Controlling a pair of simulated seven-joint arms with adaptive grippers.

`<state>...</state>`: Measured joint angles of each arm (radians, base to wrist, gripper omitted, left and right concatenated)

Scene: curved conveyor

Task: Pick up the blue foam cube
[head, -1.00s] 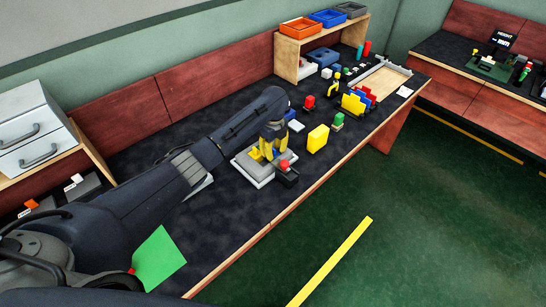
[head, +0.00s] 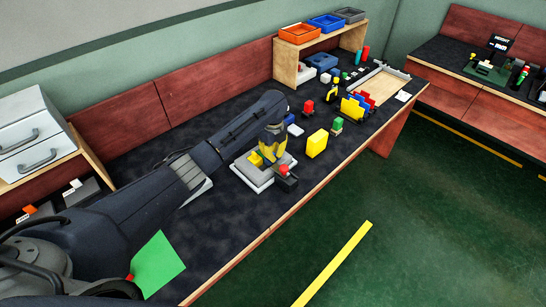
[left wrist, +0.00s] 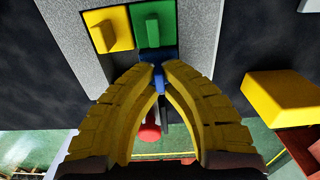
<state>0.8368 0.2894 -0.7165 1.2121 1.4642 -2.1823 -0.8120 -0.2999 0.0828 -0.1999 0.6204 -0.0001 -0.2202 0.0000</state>
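My left gripper (left wrist: 159,77) points down over a grey board (left wrist: 203,35); in the head view it (head: 268,153) hides part of this board (head: 250,178). In the left wrist view its yellow fingers bow inward, and their tips close on a narrow blue knobbed piece (left wrist: 158,80) at the board's edge. I cannot tell whether this is the blue foam cube. A small blue object (head: 290,118) stands just behind the gripper in the head view. My right gripper is not in view.
Yellow (left wrist: 108,32) and green (left wrist: 152,25) knobbed pieces sit on the board. A yellow block (head: 317,143), a green block (head: 338,124) and a red object (head: 308,108) stand beyond it. A shelf with bins (head: 299,33) is at the back.

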